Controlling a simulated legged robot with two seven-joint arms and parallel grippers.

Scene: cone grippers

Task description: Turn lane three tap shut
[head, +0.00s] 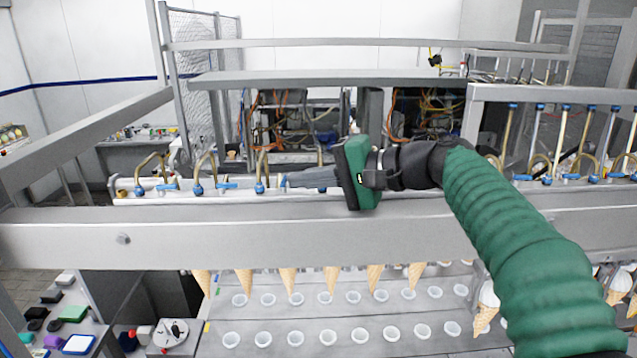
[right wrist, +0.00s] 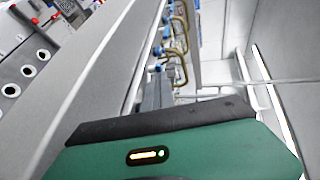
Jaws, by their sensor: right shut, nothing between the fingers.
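A row of taps with blue valves and bent brass pipes runs along the metal rail. The third tap from the left (head: 259,187) has a blue handle (head: 282,183) lying sideways along the rail. No lane number is readable. My right gripper (head: 289,180) reaches in from the right, its shut fingers pointing left with tips at the end of that handle. I cannot tell whether they touch. In the right wrist view the fingers (right wrist: 154,92) point toward blue valves and brass pipes (right wrist: 180,52). My left gripper is not in view.
A wide metal beam (head: 190,238) runs in front of the taps. Below it, several cones (head: 245,282) hang above trays with round holes (head: 292,338). Cables and machinery (head: 300,125) stand behind. More taps (head: 545,165) continue at right.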

